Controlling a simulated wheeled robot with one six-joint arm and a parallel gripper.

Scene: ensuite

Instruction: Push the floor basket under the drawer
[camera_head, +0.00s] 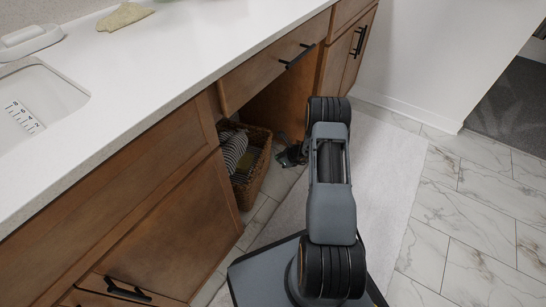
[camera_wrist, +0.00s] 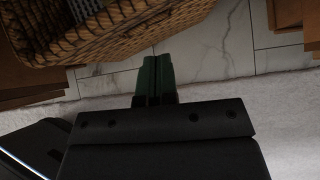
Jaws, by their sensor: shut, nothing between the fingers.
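A brown wicker basket (camera_head: 256,173) stands on the floor in the opening below the drawer (camera_head: 270,66), between the wooden cabinets. It holds a striped cloth (camera_head: 234,150) and something yellowish. In the wrist view the basket (camera_wrist: 110,32) fills the upper left. My gripper (camera_wrist: 156,60) is shut and empty, its green fingertips low near the basket's lower right side. I cannot tell whether they touch it. In the head view my gripper (camera_head: 287,157) shows just right of the basket, partly hidden by my arm. The drawer is closed, with a black handle.
Cabinets (camera_head: 180,235) flank the opening on both sides, under a white countertop (camera_head: 160,70) with a sink. A pale rug (camera_head: 390,165) lies in front on marble tile. Floor inside the opening, right of the basket, looks clear where visible.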

